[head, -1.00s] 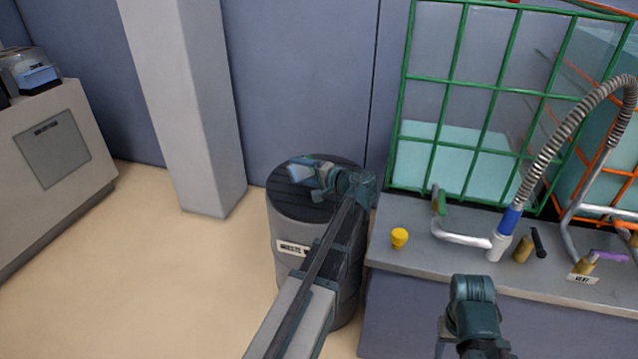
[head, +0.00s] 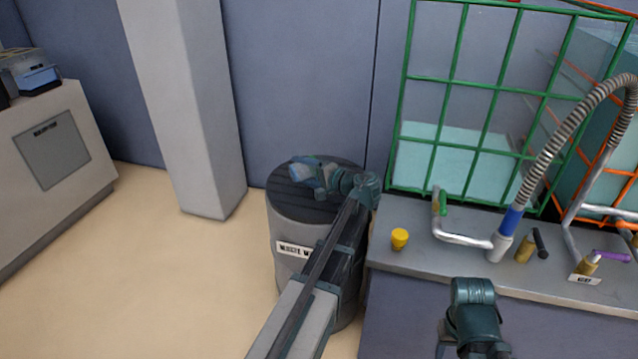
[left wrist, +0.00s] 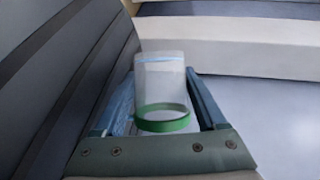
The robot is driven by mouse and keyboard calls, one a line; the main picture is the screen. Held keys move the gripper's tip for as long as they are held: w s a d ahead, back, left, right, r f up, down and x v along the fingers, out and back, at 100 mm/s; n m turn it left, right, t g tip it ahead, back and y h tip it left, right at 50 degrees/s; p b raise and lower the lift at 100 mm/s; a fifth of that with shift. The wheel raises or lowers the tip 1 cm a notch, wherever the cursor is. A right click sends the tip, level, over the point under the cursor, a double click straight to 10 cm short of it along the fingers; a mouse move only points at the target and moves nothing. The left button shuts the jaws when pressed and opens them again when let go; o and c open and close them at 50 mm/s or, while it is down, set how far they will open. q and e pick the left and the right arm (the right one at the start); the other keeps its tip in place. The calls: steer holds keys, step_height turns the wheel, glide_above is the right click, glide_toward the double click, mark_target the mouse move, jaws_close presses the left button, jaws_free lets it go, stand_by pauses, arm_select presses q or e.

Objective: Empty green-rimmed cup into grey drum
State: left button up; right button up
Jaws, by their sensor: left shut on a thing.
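The grey drum (head: 305,225), with a white label and a dark slatted top, stands on the floor left of the bench. My left gripper (head: 308,174) is over the drum's top in the head view. In the left wrist view, it is shut on the green-rimmed cup (left wrist: 161,85), a pale translucent cup with a blue line across it. Its green rim (left wrist: 161,124) lies nearest the wrist camera. The cup hardly shows in the head view, and its contents and exact tilt are unclear. Part of my right arm shows at lower right, without its fingers.
The grey bench (head: 415,258) holds a yellow knob (head: 400,238), a green-handled pipe (head: 440,212) and a ribbed hose (head: 560,130). Behind it stands a green-caged tank (head: 440,160). A light pillar (head: 190,120) is behind the drum at left. The floor to the left is clear.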

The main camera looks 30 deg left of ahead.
arm_select(q)
steer(key=shift+w+r+m, duration=0.1)
steer(key=shift+r+m, duration=0.05)
steer(key=shift+m, duration=0.15)
stand_by(0.4)
steer(key=shift+d+b, duration=0.1)
steer(key=shift+b, duration=0.25)
